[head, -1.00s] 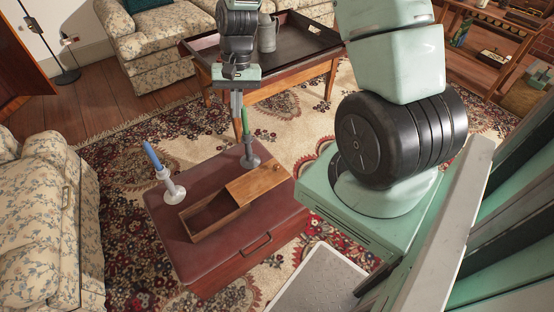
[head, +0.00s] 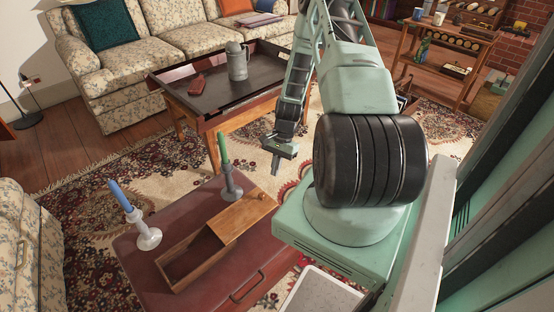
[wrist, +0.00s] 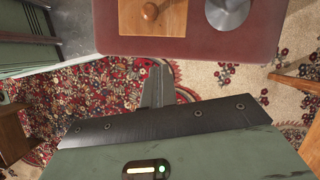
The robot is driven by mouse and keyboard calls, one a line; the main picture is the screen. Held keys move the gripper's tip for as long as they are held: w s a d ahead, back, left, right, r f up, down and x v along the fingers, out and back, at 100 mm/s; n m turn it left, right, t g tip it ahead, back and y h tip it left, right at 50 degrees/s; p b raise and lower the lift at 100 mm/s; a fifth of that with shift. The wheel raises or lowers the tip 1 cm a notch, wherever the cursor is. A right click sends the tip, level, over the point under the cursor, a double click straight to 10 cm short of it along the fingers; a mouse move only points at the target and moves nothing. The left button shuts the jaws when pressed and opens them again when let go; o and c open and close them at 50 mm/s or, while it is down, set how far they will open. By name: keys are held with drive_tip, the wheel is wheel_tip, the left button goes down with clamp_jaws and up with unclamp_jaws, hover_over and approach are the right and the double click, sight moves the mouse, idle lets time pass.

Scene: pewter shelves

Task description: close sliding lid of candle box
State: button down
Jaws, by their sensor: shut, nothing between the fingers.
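The wooden candle box (head: 178,278) sits on the maroon-topped chest (head: 140,284), its near-left part uncovered and dark inside. Its sliding lid (head: 238,222) is partly open, displaced toward the back right, with a round knob (head: 262,196) at that end. The wrist view shows the lid (wrist: 168,20) and knob (wrist: 149,10) at the top edge. My gripper (head: 275,172) is shut and empty, pointing down beyond the lid's knob end, apart from it. Its fingertips (wrist: 158,66) show just short of the chest edge in the wrist view.
A grey candlestick (head: 231,188) with a green candle (head: 223,149) stands close behind the lid. A white candlestick (head: 146,238) with a blue candle stands left of the box. A tray table (head: 178,92) with a jug (head: 236,60) is behind. Patterned rug surrounds the chest.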

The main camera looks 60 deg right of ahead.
drive_tip(key=a+f, duration=0.3)
drive_tip(key=a, duration=0.2)
drive_tip(key=shift+a, duration=0.15)
